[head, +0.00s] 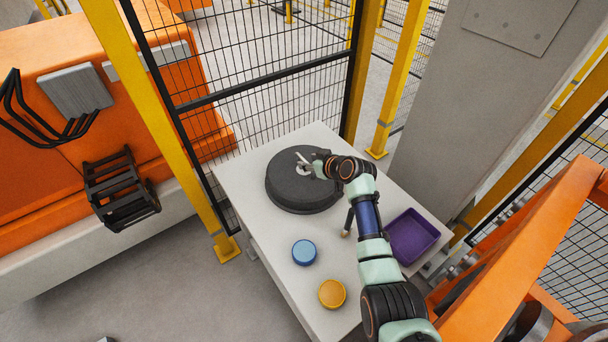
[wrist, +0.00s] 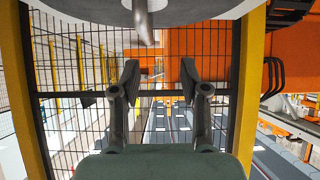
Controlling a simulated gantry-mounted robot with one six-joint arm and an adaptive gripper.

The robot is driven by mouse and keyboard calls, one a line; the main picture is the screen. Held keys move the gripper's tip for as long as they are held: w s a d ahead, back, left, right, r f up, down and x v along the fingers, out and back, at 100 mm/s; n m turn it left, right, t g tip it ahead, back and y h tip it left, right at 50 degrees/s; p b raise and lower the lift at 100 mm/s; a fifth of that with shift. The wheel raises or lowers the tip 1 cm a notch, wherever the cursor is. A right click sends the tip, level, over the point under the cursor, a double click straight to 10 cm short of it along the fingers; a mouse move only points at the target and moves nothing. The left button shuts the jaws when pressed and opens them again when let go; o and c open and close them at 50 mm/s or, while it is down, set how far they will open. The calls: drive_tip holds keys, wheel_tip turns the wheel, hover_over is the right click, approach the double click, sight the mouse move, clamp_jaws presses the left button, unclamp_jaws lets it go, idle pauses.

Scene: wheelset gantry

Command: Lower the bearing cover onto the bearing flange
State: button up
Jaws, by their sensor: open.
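A large dark round part (head: 290,196) lies flat on the light table, with a pale hub at its centre. I cannot tell whether it is the bearing flange. My gripper (head: 303,163) is above its centre, at the end of my arm. In the wrist view my gripper (wrist: 159,82) is open, its two dark fingers spread with nothing between them. A blue round piece (head: 304,252) and a yellow round piece (head: 332,293) lie on the table, apart from my gripper. I cannot tell which thing, if any, is the bearing cover.
A purple tray (head: 411,236) stands on the right of the table (head: 240,190). A dark, thin upright item with a pale tip (head: 346,233) is partly hidden beside my arm. A black mesh fence (head: 270,100) with yellow posts stands behind the table. The table's left front is clear.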

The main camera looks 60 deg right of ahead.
sight(305, 160)
drive_tip(key=shift+s+d+f, duration=0.55)
drive_tip(key=shift+s+d, duration=0.2)
drive_tip(key=shift+s, duration=0.1)
drive_tip(key=f+b, duration=0.1)
drive_tip(key=w+b, duration=0.1)
drive_tip(key=b, duration=0.1)
drive_tip(key=shift+w+d+f, duration=0.2)
drive_tip(key=shift+d+f, duration=0.1)
drive_tip(key=shift+f, duration=0.05)
drive_tip(key=shift+w+d+f+b, duration=0.1)
drive_tip(key=shift+w+b, duration=0.2)
drive_tip(key=shift+b, duration=0.2)
drive_tip(key=shift+w, duration=0.1)
drive_tip(key=b+x, duration=0.4)
drive_tip(key=b, duration=0.3)
drive_tip(key=shift+w+f, duration=0.1)
drive_tip(key=shift+f, duration=0.2)
drive_tip(key=shift+w+d+b, duration=0.15)
drive_tip(key=shift+w+b, duration=0.05)
drive_tip(key=shift+b, duration=0.4)
drive_tip(key=shift+w+r, duration=0.15)
drive_tip(key=shift+r, duration=0.05)
clamp_jaws()
